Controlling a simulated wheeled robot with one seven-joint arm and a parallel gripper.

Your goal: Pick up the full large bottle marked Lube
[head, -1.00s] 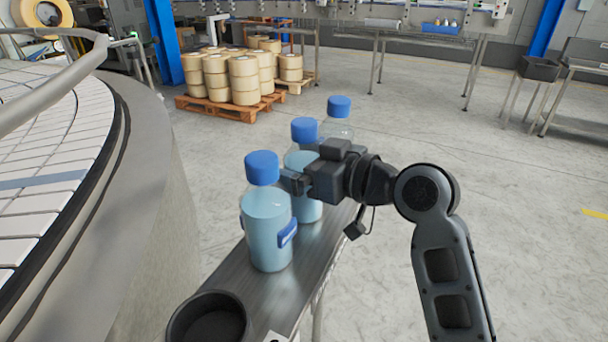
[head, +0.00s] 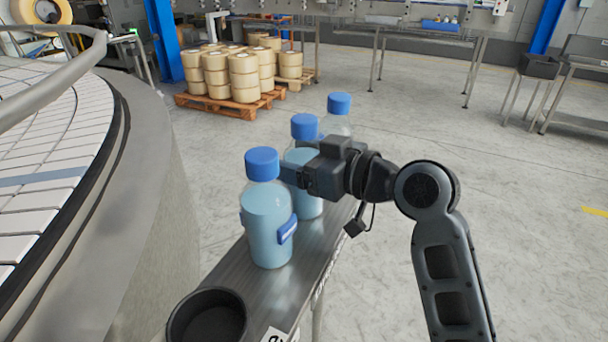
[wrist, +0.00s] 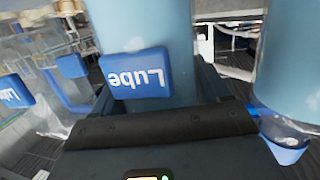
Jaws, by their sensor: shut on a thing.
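Three bottles with blue caps stand in a row on a narrow metal conveyor (head: 238,275). My gripper (head: 298,172) reaches in from the right and is shut on the middle bottle (head: 309,207), which holds light blue liquid. In the wrist view this held bottle (wrist: 150,25) stands between the fingers, its blue Lube label (wrist: 138,75) upside down. The front bottle (head: 267,228) also holds blue liquid and has a blue label. The back bottle (head: 337,125) looks clear at its top; its lower part is hidden behind my gripper. I cannot tell whether the held bottle is lifted.
The neighbouring bottles stand close on both sides of the held one. A black round container (head: 207,320) sits at the conveyor's near end. A large round slatted table (head: 150,200) stands at the left. Open floor lies to the right. A loaded pallet (head: 225,108) is behind.

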